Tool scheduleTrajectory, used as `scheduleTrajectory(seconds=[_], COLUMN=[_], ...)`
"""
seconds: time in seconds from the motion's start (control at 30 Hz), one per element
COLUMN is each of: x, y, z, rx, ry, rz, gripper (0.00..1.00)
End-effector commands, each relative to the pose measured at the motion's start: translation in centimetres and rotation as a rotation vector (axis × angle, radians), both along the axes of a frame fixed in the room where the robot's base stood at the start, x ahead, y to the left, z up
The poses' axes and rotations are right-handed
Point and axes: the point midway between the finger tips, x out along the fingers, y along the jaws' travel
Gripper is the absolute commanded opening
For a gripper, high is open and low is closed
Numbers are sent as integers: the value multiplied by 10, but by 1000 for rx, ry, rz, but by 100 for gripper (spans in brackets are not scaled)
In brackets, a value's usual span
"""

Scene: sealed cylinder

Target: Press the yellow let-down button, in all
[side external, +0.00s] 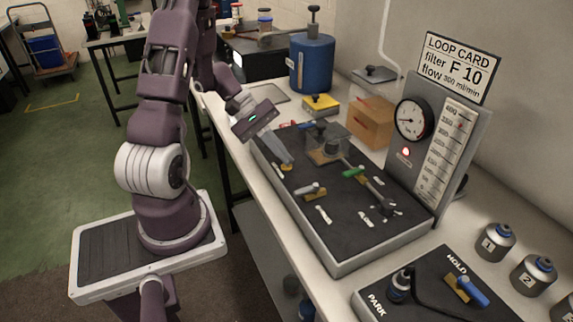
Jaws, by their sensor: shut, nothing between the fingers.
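My gripper (286,163) is shut and empty. It points down and to the right, with its fingertips over the left part of the dark panel (325,240). Whether the tips touch the panel I cannot tell. A yellow box with a dark knob on top (321,106) stands on the bench behind the panel, apart from my gripper; I cannot read any label on it. I see no part clearly marked as the let-down button. The panel surface just behind my fingers is hidden.
Valves with a tan handle (312,190) and a green handle (353,172) stand on the panel, near a clear block (324,143). A gauge (412,119) with a lit red lamp (406,152) rises behind. A hold/park board (435,290) and small numbered bottles (495,242) are at front right.

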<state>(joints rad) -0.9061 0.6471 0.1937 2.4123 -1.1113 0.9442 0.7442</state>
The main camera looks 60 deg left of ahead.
Motion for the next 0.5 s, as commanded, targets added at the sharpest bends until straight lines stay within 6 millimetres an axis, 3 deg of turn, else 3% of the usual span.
scheduleTrajectory(seconds=[0.5], x=[0], y=[0], z=[7], rx=[1], ry=[-2], rz=[0], gripper=[0])
